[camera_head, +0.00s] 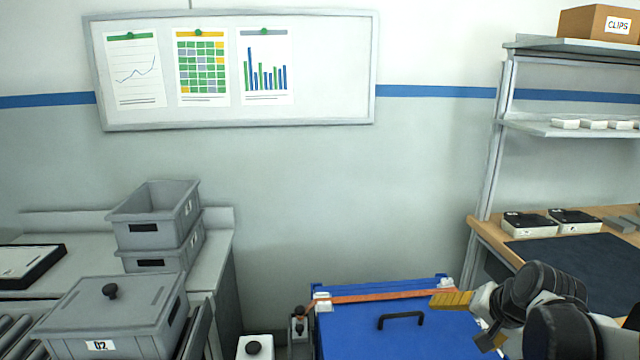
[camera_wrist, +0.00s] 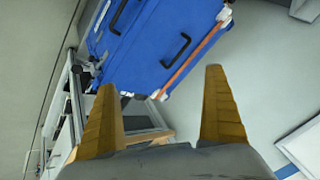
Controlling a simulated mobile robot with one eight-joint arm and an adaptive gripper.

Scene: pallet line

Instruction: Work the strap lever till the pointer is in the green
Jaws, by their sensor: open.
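A blue case (camera_head: 360,335) with a black handle (camera_head: 400,318) stands at the bottom centre of the head view. An orange strap (camera_head: 375,296) runs across its top near the far edge, over white corner pieces. A small grey device with a dark knob (camera_head: 299,325) stands beside the case's left side; it may be the strap lever's unit, but I cannot tell. No pointer or green zone can be made out. My gripper (camera_head: 458,322) is open and empty at the case's right end. In the wrist view its fingers (camera_wrist: 160,78) are spread, apart from the strap (camera_wrist: 192,58).
A white box with a black knob (camera_head: 254,347) stands left of the case. A lidded grey bin (camera_head: 115,315) and stacked bins (camera_head: 155,222) are at left. A workbench (camera_head: 485,232) with shelves stands at right. The wall behind has a chart board (camera_head: 335,70).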

